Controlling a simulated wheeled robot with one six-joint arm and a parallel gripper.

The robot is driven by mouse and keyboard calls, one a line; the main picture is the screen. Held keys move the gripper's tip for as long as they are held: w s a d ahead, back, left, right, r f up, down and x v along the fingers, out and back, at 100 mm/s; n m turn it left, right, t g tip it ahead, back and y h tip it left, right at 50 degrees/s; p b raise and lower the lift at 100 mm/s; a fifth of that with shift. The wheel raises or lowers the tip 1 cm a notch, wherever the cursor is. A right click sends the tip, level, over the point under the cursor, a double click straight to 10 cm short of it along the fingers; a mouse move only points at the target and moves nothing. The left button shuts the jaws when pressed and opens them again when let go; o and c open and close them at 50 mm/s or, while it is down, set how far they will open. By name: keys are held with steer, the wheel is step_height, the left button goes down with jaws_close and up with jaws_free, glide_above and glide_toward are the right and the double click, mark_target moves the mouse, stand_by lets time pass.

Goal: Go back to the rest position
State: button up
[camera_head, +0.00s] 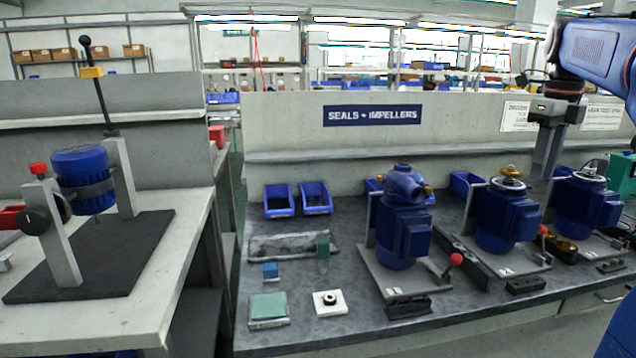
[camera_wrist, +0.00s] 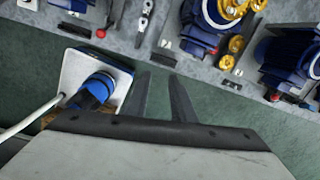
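My gripper (camera_head: 545,160) hangs pointing down at the upper right of the head view, in front of the back panel and above the pumps at the right of the bench. In the wrist view its two dark fingers (camera_wrist: 162,85) stand apart with nothing between them; green floor shows through the gap. My gripper is open and holds nothing. It touches no pump that I can see.
Three blue pumps, the left (camera_head: 402,230), middle (camera_head: 503,220) and right (camera_head: 581,205), stand on the bench (camera_head: 365,330). Blue bins (camera_head: 279,200) stand behind. A blue motor (camera_head: 84,180) sits in a stand on the left bench. Green floor (camera_wrist: 225,105) lies below my gripper.

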steer(key=s+a+f+n+t, duration=0.1)
steer(key=s+a+f+n, duration=0.45)
steer(key=a+n, duration=0.25)
steer(key=s+a+f+n+t, duration=0.1)
steer(key=s+a+f+n, duration=0.45)
steer(key=a+n, duration=0.2)
steer(key=s+a+f+n+t, duration=0.1)
steer(key=s+a+f+n, duration=0.2)
steer(key=s+f+n, duration=0.3)
steer(key=s+a+f+n+t, duration=0.1)
steer(key=s+a+f+n, duration=0.3)
steer(key=f+n, duration=0.6)
steer(key=shift+s+a+f+n, duration=0.2)
steer(key=shift+s+f+n, duration=0.15)
steer(key=shift+s+f, duration=0.5)
steer(key=shift+s+r, duration=0.1)
steer(key=shift+r, duration=0.05)
